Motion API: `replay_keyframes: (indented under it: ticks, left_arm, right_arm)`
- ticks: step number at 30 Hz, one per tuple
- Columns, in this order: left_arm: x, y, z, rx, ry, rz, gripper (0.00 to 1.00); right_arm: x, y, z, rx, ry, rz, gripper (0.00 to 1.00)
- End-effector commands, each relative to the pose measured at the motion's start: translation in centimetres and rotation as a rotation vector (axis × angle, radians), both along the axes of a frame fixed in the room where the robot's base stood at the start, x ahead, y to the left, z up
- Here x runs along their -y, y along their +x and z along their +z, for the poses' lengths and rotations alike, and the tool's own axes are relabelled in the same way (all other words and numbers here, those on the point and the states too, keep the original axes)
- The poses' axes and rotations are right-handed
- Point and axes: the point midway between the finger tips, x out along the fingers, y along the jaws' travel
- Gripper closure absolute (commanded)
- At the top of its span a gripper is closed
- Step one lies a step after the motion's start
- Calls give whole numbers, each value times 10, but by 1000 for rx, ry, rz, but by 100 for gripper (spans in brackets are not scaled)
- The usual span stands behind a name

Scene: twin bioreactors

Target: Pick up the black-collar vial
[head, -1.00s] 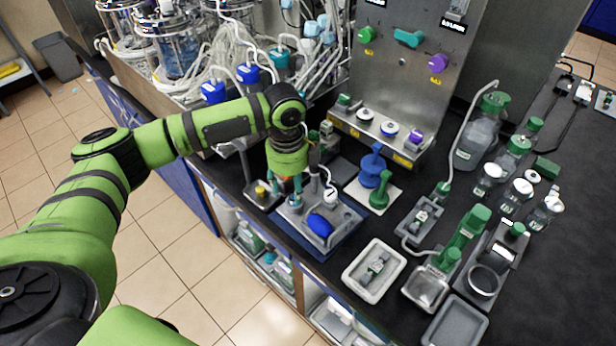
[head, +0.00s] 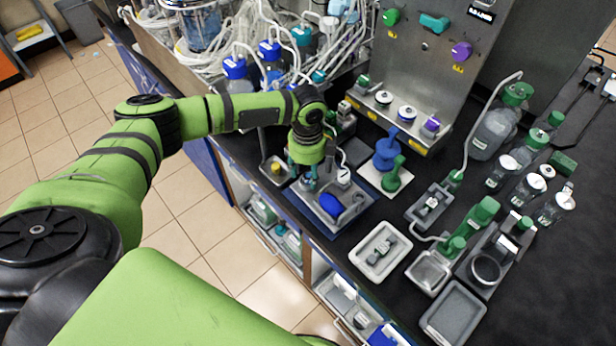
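My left gripper (head: 308,182) points down over the grey tray with the blue oval piece (head: 330,204), near the tray's back left corner. Its fingers are small and partly hidden by its own wrist, so I cannot tell whether they are open or hold anything. I cannot clearly pick out a black-collar vial. A small clear and dark grey item (head: 381,251) lies in the white tray (head: 362,273), and a similar one (head: 433,203) lies in a small grey tray farther right. Their collars are too small to read. My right gripper is not in view.
A blue stand and a green stand (head: 391,180) rise from a white plate just right of the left gripper. Green-capped bottles (head: 492,133) stand farther right. A steel panel (head: 440,75) and tubing (head: 300,50) are behind. An empty grey tray (head: 453,312) is in front.

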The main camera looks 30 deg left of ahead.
Motion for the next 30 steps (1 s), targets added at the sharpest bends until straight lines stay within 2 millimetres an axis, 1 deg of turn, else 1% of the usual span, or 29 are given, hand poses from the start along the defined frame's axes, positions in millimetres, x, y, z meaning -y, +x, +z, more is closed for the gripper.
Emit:
replay_keyframes:
  ticks: [1, 2, 3, 4, 10, 16, 19, 23, 26, 27, 30]
  left_arm:
    - [0, 0, 0, 0, 0, 0, 67]
    - [0, 0, 0, 0, 0, 0, 79]
    - [0, 0, 0, 1, 0, 1, 95]
    - [0, 0, 0, 1, 0, 1, 99]
    - [0, 0, 1, 1, 0, 1, 99]
    - [0, 0, 1, 1, -1, 1, 99]
    - [0, 1, 5, 3, -2, 2, 99]
    - [0, 1, 17, 5, -3, 1, 99]
    - [0, 2, 33, 5, -3, 0, 99]
    - [0, 2, 41, 7, -2, 0, 99]
    - [20, -11, 52, 4, -3, -8, 99]
  right_arm:
    - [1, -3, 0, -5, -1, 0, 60]
    - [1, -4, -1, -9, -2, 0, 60]
    - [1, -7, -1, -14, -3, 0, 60]
    - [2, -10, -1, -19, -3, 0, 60]
    - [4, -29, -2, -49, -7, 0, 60]
    - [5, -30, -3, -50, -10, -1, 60]
    - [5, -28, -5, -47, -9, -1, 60]
    - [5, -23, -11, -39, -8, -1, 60]
    - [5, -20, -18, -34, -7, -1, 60]
    - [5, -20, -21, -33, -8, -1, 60]
    - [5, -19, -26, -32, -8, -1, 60]
